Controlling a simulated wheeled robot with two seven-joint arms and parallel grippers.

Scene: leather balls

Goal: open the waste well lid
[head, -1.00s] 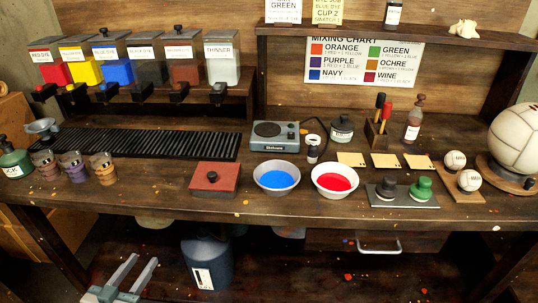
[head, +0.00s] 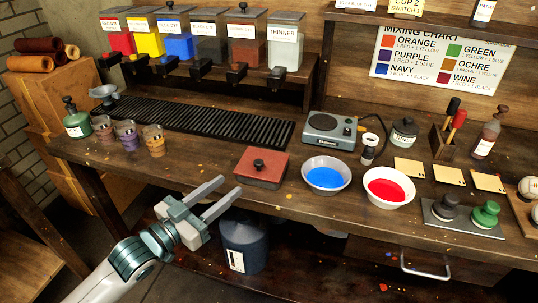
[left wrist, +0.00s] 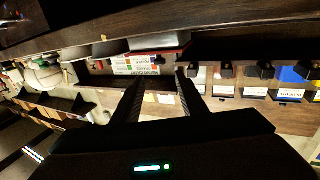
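The waste well lid is a flat, dark red square plate (head: 252,172) with a black knob on top. It lies flat at the front of the bench, left of the blue bowl. My left gripper (head: 229,187) is open and empty, with its two fingers spread. In the head view it shows just in front of the bench edge, left of and below the lid, apart from it. The left wrist view shows both fingers (left wrist: 160,77) apart, with a reddish strip and dark knob that look like the lid (left wrist: 152,52) beyond them. My right gripper is not in view.
A bowl of blue dye (head: 327,177) and a bowl of red dye (head: 389,188) stand right of the lid. Small cups (head: 127,136) stand on the left. A slatted black rack (head: 205,122) lies behind. A dark blue container (head: 243,243) stands under the bench.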

